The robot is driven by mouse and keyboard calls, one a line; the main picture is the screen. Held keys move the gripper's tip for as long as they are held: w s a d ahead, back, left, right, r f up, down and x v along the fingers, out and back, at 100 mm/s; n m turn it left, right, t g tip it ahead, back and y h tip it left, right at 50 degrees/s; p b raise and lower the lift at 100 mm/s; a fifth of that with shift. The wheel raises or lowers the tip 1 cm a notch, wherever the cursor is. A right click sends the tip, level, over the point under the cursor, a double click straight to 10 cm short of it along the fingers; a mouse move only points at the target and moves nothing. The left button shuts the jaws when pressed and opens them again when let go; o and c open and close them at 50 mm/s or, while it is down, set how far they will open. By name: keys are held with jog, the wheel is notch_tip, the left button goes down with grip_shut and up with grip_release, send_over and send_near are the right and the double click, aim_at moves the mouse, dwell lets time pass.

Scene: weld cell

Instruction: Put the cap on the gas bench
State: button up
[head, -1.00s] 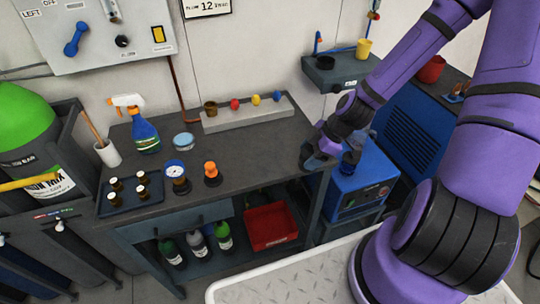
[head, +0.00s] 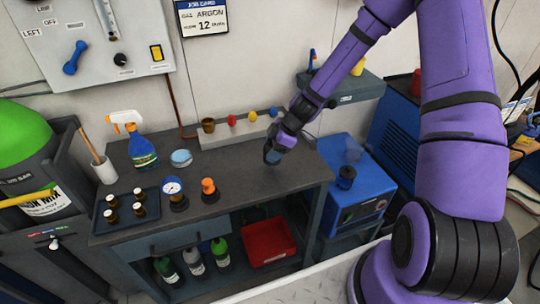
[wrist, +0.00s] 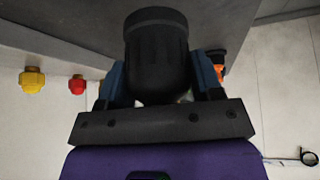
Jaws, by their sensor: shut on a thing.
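My gripper (head: 274,150) is shut on a black, round, ridged cap (wrist: 156,50), which sits between its two blue fingers in the wrist view. In the head view the cap is small and mostly hidden by the fingers. The gas bench (head: 235,172) is the dark-topped bench at centre left. My gripper is above the right part of its top; whether the cap touches the top I cannot tell.
A grey rack (head: 227,139) with coloured knobs lies at the back. A blue machine (head: 360,198) stands right of the bench.

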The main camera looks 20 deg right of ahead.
jog(key=shift+w+a+f, duration=0.1)
jog(key=shift+w+a, duration=0.05)
jog(key=shift+w, duration=0.35)
jog(key=shift+f, duration=1.7)
jog(key=o, duration=1)
jog(key=shift+o, duration=0.2)
